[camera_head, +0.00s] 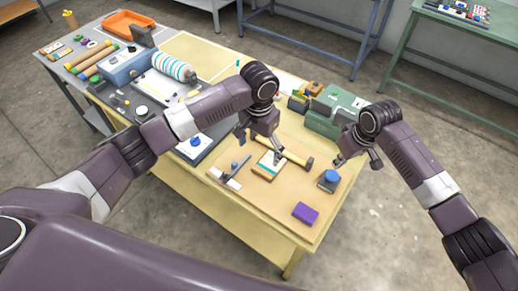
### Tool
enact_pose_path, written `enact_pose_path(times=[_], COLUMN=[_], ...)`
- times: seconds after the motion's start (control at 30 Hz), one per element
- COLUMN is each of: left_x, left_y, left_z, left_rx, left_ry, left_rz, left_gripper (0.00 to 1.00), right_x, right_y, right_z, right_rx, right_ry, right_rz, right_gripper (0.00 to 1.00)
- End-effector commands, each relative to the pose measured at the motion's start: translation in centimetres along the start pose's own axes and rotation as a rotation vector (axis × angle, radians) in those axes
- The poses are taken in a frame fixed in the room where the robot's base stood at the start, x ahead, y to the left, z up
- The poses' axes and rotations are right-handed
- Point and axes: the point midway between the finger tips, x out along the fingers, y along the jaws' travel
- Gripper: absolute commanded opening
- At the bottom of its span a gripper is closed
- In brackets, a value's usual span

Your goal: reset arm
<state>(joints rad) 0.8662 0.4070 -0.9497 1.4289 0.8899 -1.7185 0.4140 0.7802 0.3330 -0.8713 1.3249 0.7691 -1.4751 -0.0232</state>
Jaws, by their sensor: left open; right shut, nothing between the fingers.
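My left gripper (260,145) is open and points down over the yellow worktable (335,207). It is over a small wooden block with a white and teal top (267,167); I cannot tell whether they touch. My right gripper (339,161) is shut and empty. It hangs at the table's right side, just above and behind a dark block with a round blue top (329,179) in the picture. Both arms are bent and reach over the table.
A wooden rod (297,158) lies between the grippers, and a purple block (305,213) lies near the front edge. A green machine (325,118) stands behind. A press with a striped roller (172,67) and an orange tray (127,22) are at the left. Floor is bare at right.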

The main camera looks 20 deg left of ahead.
Motion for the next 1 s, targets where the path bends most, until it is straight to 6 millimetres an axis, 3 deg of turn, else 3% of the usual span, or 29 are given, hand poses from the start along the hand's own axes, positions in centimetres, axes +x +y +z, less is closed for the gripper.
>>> enact_pose_path(times=[0.1,0.67,0.77,1.0], left_x=[-0.7,-0.2,1.1,4.2], left_y=[0.0,0.6,2.5,9.4], left_z=[0.0,0.3,1.2,5.6], left_rx=[0.000,0.011,0.045,0.131], left_ry=[0.000,0.003,0.016,0.120], left_rz=[0.000,0.008,0.035,0.144], left_gripper=[0.82,0.82,0.82,0.82], right_x=[-0.6,-0.2,0.6,2.1], right_y=[0.0,-0.7,-2.8,-10.2], right_z=[-0.1,0.1,0.9,4.8], right_rx=[0.000,-0.004,-0.013,0.006], right_ry=[0.000,0.003,0.015,0.090], right_rz=[0.000,-0.007,-0.029,-0.093], right_gripper=[0.00,0.00,0.00,0.00])
